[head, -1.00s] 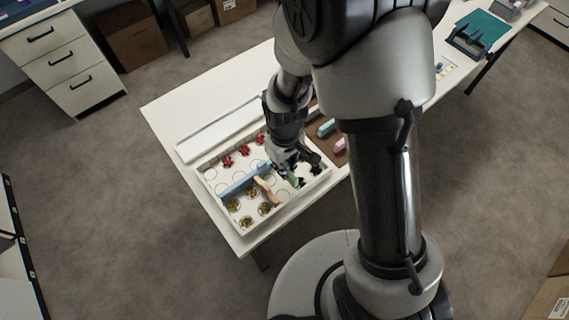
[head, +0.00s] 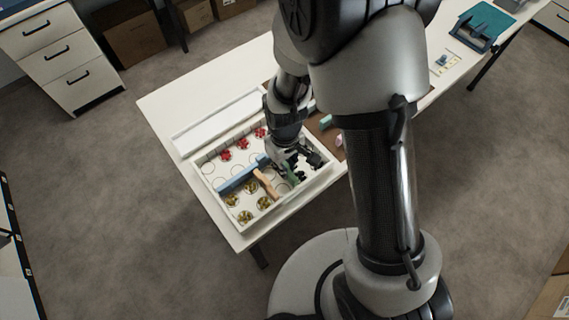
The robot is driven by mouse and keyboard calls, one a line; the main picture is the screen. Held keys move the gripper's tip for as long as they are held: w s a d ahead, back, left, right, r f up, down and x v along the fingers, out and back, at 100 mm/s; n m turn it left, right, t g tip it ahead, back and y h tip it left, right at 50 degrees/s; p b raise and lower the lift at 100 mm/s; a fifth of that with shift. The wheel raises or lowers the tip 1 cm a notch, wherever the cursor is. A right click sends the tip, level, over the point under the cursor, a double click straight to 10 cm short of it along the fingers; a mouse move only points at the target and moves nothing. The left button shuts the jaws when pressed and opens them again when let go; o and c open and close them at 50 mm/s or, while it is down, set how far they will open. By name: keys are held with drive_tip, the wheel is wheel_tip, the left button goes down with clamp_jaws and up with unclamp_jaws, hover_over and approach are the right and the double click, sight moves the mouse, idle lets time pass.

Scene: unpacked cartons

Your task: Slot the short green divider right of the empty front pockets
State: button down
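A white tray (head: 219,206) lies on the near end of the white table. A long blue divider (head: 240,176) runs across its middle. A short orange divider (head: 266,183) stands in the front half, right of the gold pieces (head: 246,216). The short green divider (head: 291,175) is farther right, roughly parallel to the orange one, at the dark fingers of my gripper (head: 297,167). My gripper points down into the right part of the tray and partly hides the green divider and nearby pockets. I cannot tell whether the fingers are closed on it or whether it is seated.
Red pieces (head: 243,143) sit in the back row of the tray. A white lidlike panel (head: 220,120) lies behind it. A pink piece (head: 339,141) and a green piece (head: 326,121) lie right of the tray, partly behind my arm. The table's left part is clear.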

drive_tip(key=shift+f+b, duration=0.45)
drive_tip(key=shift+f, duration=0.25)
drive_tip(key=c, duration=1.5)
unclamp_jaws()
drive_tip(key=shift+r, duration=0.1)
drive_tip(key=shift+c, duration=0.2)
wheel_tip(320, 180, up, 12)
drive_tip(key=shift+d+r, duration=0.1)
drive_tip(key=shift+r, duration=0.1)
drive_tip(key=s+d+r+m+t, duration=0.2)
drive_tip(key=s+d+r, duration=0.3)
drive_tip(key=r, duration=0.3)
drive_tip(key=s+d+r+m+t, duration=0.2)
drive_tip(key=s+d+r+m, duration=0.2)
drive_tip(key=s+r, duration=0.4)
drive_tip(key=shift+s+d+r+m+t, duration=0.3)
drive_tip(key=shift+d+r+m, duration=0.15)
drive_tip(key=shift+d, duration=0.4)
